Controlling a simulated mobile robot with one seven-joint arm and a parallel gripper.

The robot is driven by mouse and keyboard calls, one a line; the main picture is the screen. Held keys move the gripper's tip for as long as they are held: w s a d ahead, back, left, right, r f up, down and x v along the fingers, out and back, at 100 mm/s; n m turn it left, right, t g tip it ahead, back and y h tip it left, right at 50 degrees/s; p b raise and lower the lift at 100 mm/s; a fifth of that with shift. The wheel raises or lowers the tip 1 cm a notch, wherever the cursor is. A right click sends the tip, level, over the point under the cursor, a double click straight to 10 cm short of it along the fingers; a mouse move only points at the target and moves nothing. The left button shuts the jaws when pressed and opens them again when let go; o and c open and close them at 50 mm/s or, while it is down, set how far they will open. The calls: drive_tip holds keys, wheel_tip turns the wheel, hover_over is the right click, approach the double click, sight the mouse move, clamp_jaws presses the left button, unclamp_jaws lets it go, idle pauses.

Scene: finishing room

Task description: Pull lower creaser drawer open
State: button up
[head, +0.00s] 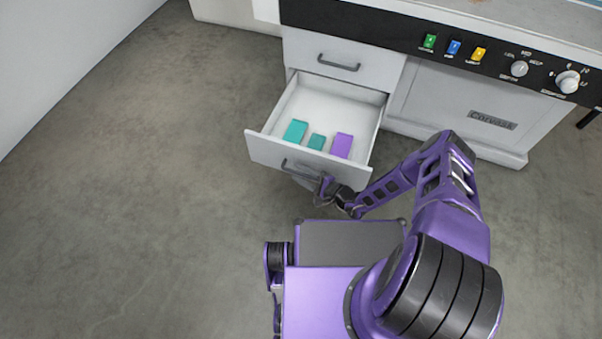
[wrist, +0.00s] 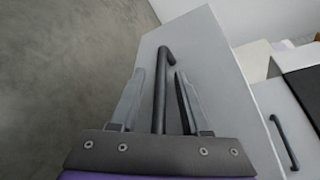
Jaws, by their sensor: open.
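The lower creaser drawer (head: 255,149) stands pulled well out of the white cabinet, with its inside in view. In it lie a larger teal block (head: 295,131), a small teal block (head: 317,142) and a purple block (head: 342,145). My gripper (head: 318,182) is at the drawer's front, by its dark handle (head: 290,166). In the wrist view, my open fingers (wrist: 158,90) stand on either side of the dark bar handle (wrist: 163,75), with gaps between. The drawer front (wrist: 212,75) fills the middle of that view.
The upper drawer (head: 325,55) is shut, its handle (head: 338,66) above the open one. The creaser's control panel (head: 400,35) has coloured switches and knobs. A closed panel marked "Corvast" (head: 470,105) is at right. Bare floor (head: 130,190) lies left.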

wheel_tip(320, 180, up, 10)
drive_tip(key=p, duration=0.3)
idle(0.3)
idle(0.4)
